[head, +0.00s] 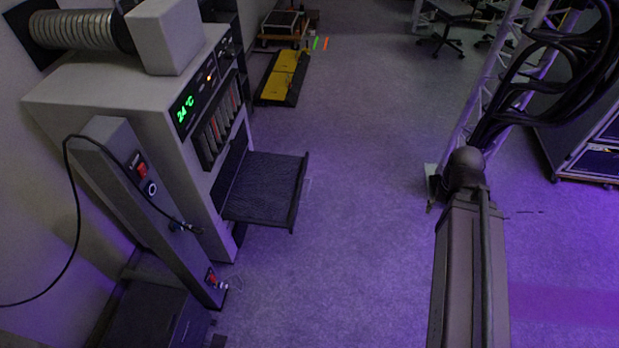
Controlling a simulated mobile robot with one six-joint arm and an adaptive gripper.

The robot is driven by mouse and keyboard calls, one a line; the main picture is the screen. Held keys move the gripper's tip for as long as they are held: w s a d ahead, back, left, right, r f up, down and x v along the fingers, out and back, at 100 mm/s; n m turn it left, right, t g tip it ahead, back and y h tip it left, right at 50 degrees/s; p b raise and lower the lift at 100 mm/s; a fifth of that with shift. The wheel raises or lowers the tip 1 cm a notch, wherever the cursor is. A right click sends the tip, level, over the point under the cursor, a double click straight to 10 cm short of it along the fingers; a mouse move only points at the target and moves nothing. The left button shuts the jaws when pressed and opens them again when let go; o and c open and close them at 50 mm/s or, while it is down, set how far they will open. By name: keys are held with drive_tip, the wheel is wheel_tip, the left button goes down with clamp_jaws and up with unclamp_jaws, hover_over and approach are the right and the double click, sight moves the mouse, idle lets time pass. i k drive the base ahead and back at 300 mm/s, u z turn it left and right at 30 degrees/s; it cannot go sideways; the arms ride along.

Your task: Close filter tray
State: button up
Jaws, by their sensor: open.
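The filter tray (262,190) is a dark, flat tray with a mesh-like surface. It is pulled out to the right from the lower front of a grey cabinet unit (105,88). Its raised dark front edge (299,193) faces the open floor, and its inner end meets the dark slot in the cabinet. My gripper is not in view, and nothing is seen touching the tray.
A grey post (150,205) with red switches and a black cable stands left of the tray. Open floor (350,230) lies right of the tray. A truss with thick black cables (500,85) stands at right. A yellow-black ramp (283,75) lies behind.

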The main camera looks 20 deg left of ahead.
sight(266, 190)
drive_tip(key=u, duration=0.05)
drive_tip(key=i, duration=0.85)
drive_tip(key=u, duration=0.35)
